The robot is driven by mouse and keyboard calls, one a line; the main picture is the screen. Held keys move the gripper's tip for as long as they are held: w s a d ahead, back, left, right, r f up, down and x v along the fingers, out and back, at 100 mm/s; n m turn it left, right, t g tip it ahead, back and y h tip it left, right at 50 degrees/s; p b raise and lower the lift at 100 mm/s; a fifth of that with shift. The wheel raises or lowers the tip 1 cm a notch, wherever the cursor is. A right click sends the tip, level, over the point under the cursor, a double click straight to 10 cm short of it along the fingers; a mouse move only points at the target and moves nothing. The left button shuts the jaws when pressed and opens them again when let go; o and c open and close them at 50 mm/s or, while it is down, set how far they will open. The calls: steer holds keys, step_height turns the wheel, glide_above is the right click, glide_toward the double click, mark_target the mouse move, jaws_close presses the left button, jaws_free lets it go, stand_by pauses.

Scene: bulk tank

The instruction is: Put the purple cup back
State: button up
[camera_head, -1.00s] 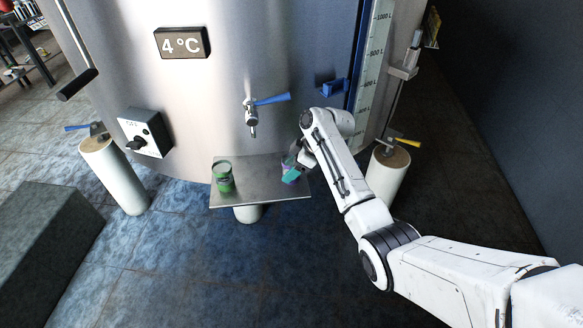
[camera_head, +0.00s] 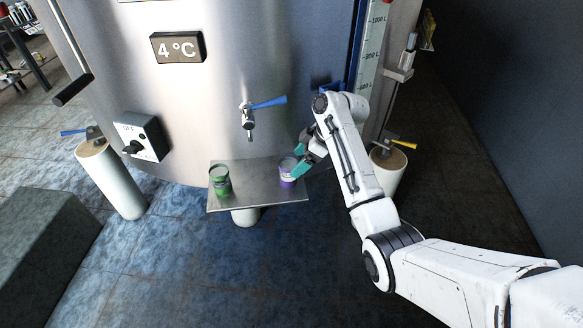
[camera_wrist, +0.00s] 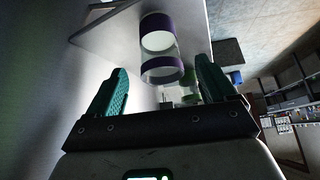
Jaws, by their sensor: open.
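The purple cup (camera_head: 287,172) stands upright at the right end of the metal shelf (camera_head: 254,197) under the tap. It also shows ahead of the fingers in the wrist view (camera_wrist: 161,48), with purple bands and a pale middle. My gripper (camera_head: 303,155) is open beside the cup, on its right. In the wrist view my gripper (camera_wrist: 163,92) has its two teal fingers apart with no object held between them. The green cup (camera_head: 220,180) stands at the left end of the shelf. It is partly visible behind the purple cup in the wrist view.
The tank tap (camera_head: 249,116) with a blue handle hangs above the shelf's middle. A dial box (camera_head: 141,137) is on the tank at left. A white leg (camera_head: 388,172) stands right of my gripper. The shelf between the two cups is clear.

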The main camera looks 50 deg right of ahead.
steer(key=v, duration=0.5)
steer(key=shift+s+d+r, duration=0.1)
steer(key=shift+s+r, duration=0.1)
steer(key=shift+r, duration=0.05)
